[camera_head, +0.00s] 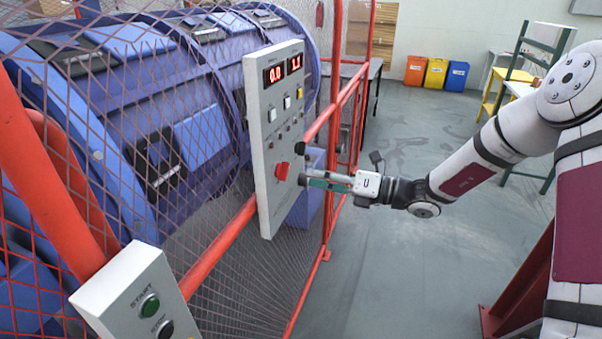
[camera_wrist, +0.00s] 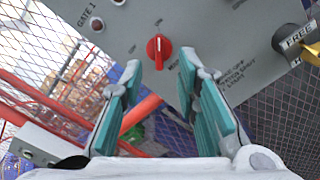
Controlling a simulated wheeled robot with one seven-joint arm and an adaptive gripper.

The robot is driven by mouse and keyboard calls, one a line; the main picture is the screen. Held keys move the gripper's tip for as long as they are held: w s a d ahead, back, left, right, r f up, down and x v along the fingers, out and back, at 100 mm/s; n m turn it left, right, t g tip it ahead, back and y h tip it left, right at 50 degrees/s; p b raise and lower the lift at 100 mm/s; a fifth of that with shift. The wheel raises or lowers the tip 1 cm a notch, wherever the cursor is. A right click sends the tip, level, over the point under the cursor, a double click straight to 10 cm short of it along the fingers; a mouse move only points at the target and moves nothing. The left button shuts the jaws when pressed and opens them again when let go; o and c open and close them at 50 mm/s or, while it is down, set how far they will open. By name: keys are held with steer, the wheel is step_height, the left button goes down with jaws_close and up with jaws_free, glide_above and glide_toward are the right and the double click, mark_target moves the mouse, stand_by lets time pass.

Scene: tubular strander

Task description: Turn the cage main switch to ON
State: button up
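The cage main switch appears to be the red rotary knob (camera_head: 282,170) low on the grey control panel (camera_head: 262,190). In the wrist view the red knob (camera_wrist: 159,49) has its grip bar about upright, with small labels around it too blurred to read surely. My gripper (camera_head: 303,180) is just in front of the panel, right of and slightly below the knob in the head view. In the wrist view my gripper (camera_wrist: 160,72) is open, its teal fingers apart on either side of the knob's line. The fingers look short of the knob, and nothing is between them.
A black knob marked FREE (camera_wrist: 290,40) with a brass-coloured part is at the wrist view's right. Red rails (camera_head: 232,240) and mesh guard the blue machine (camera_head: 150,100). A START box (camera_head: 135,295) stands at lower left. Open floor (camera_head: 400,270) lies right of the panel.

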steer(key=v, duration=0.5)
steer(key=shift+s+d, duration=0.15)
steer(key=shift+d, duration=0.15)
